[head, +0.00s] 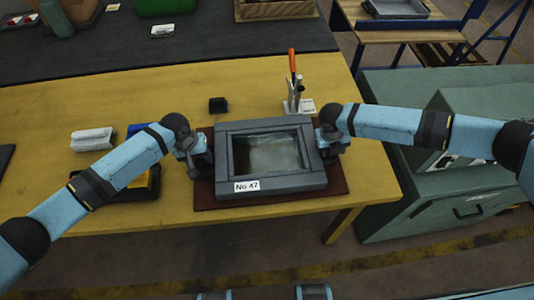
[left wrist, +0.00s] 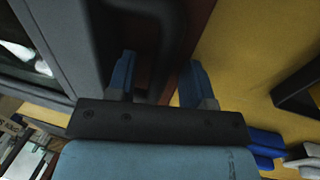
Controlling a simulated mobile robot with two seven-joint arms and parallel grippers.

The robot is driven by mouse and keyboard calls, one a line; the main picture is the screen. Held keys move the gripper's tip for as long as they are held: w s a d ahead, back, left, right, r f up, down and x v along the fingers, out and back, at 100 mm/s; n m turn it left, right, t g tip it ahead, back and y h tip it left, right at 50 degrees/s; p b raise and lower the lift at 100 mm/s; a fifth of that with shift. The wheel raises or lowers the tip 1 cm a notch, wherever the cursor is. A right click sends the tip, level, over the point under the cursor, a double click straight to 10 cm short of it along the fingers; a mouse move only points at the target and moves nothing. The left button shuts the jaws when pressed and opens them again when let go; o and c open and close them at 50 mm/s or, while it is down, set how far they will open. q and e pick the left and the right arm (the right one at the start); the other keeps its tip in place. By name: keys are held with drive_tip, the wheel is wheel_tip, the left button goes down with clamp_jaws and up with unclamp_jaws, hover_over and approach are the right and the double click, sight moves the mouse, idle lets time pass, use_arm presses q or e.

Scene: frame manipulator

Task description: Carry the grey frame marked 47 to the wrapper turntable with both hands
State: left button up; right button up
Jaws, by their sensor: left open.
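The grey frame (head: 223,172) with the "No 47" label lies on a dark red-brown mat (head: 283,204) on the yellow table. My left gripper (head: 205,162) is at the frame's left side. In the left wrist view its two blue fingers (left wrist: 158,72) are apart, with the dark side handle (left wrist: 176,45) of the frame between or just beyond them; contact is not clear. My right gripper (head: 326,150) is close against the frame's right side; its fingers are too small and hidden to tell their state. I cannot make out a wrapper turntable in either view.
An orange-handled toggle clamp (head: 294,82) stands behind the frame's right corner. A small black block (head: 217,104) lies behind it. White packets (head: 92,138) and a black tray (head: 140,192) are at the left. Green cabinets (head: 410,180) stand right of the table (head: 180,90).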

use_arm(q)
drive_tip(key=shift+c, duration=0.2)
use_arm(e)
drive_tip(key=shift+c, duration=0.3)
use_arm(q)
clamp_jaws()
use_arm(e)
clamp_jaws()
drive_tip(key=shift+w+r, duration=0.1)
idle(0.5)
